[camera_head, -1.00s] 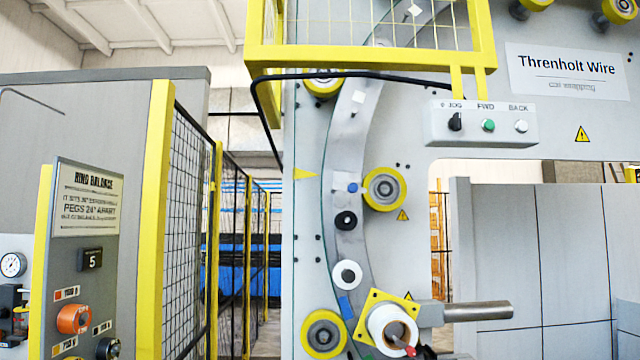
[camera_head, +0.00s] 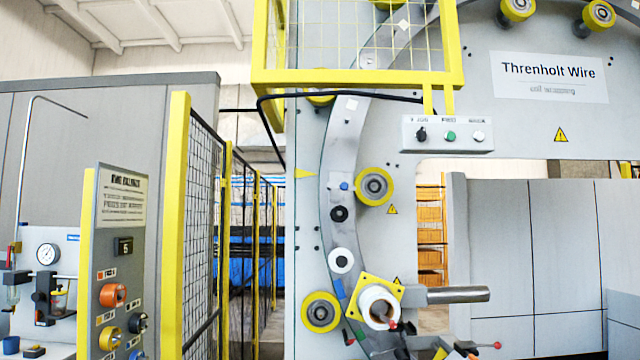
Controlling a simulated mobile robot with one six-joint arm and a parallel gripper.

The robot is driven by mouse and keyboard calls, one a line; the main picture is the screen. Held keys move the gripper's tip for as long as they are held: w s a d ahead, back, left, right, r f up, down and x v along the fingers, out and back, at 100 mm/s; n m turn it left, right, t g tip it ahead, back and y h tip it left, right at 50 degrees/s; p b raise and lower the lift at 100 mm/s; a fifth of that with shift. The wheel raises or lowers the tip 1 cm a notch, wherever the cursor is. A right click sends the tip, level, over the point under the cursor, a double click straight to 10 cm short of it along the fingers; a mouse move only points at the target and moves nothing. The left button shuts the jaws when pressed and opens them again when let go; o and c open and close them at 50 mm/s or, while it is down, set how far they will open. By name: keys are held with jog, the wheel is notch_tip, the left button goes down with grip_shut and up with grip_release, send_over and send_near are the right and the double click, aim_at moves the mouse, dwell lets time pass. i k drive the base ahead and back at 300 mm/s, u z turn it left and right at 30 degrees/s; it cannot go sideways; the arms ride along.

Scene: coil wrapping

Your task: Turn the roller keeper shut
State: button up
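A grey upright ring (camera_head: 340,190) curves down the machine face. On its lower part sits a white spool (camera_head: 380,307) on a yellow square plate (camera_head: 364,288), with a small red tip (camera_head: 393,327) at its lower front. A red-tipped rod (camera_head: 497,346) sticks out to the right at the bottom edge, beside small dark and yellow parts (camera_head: 463,348) that the frame cuts off. Yellow rollers with grey hubs stand by the ring, one at mid-height (camera_head: 375,187) and one at lower left (camera_head: 321,312). I cannot tell which part is the roller keeper or how it is turned.
A yellow-framed mesh guard (camera_head: 360,76) hangs above, with a button box (camera_head: 447,134) beneath. A grey bar (camera_head: 457,295) juts right from the spool area. A mesh fence (camera_head: 200,230) and a knob panel (camera_head: 120,260) stand at left. Grey panels (camera_head: 530,260) fill the right.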

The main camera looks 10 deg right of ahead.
aim_at(343, 186)
jog(key=z, duration=0.1)
jog(key=i, duration=0.9)
jog(key=u, duration=0.05)
